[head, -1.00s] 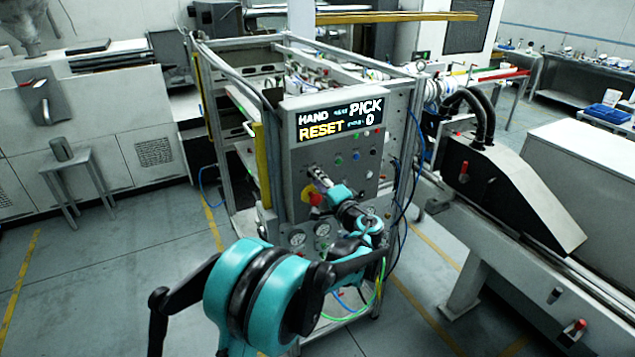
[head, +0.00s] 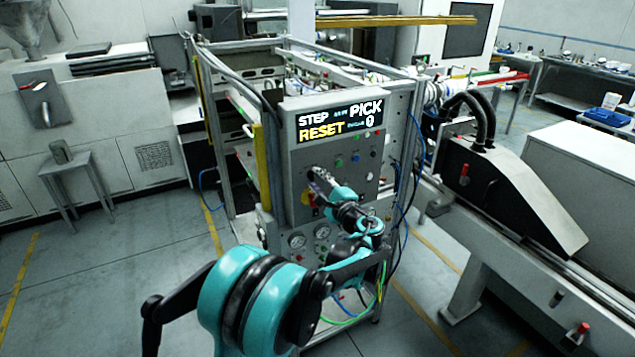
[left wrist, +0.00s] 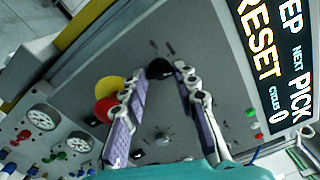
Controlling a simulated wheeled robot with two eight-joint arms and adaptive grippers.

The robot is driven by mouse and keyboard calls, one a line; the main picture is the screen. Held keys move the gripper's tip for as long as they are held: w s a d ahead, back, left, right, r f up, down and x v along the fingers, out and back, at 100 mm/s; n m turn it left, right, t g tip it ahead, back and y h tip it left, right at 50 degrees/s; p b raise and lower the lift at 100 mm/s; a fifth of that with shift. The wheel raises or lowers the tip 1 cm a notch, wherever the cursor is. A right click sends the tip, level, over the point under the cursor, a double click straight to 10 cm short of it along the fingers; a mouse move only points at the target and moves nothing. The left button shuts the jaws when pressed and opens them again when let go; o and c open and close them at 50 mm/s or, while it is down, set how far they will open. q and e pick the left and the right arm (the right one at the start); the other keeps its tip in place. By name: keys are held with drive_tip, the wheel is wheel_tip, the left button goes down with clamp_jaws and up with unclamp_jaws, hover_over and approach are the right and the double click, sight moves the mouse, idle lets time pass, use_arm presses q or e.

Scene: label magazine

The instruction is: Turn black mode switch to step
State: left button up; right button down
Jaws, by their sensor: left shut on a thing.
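The black mode switch (left wrist: 181,65) sits on the grey control panel (head: 345,172), between my left fingertips in the left wrist view. My left gripper (head: 313,173) is at the panel's left part, below the display, and is shut on the switch; it also shows in the left wrist view (left wrist: 171,70). In the head view the gripper hides the switch. The display (head: 340,121) reads STEP, PICK, RESET and 0. My right gripper is not in view.
A red button with a yellow collar (left wrist: 106,98) sits close beside the left gripper's finger. Another black knob (left wrist: 162,138) is on the panel between the fingers. Green, blue and white buttons are right of the gripper. Gauges (head: 297,240) are below.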

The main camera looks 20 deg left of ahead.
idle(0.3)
use_arm(q)
drive_tip(key=o, duration=1.1)
drive_tip(key=shift+o, duration=0.2)
drive_tip(key=shift+d, duration=0.1)
drive_tip(key=v, duration=1.2)
drive_tip(key=shift+s+f, duration=0.1)
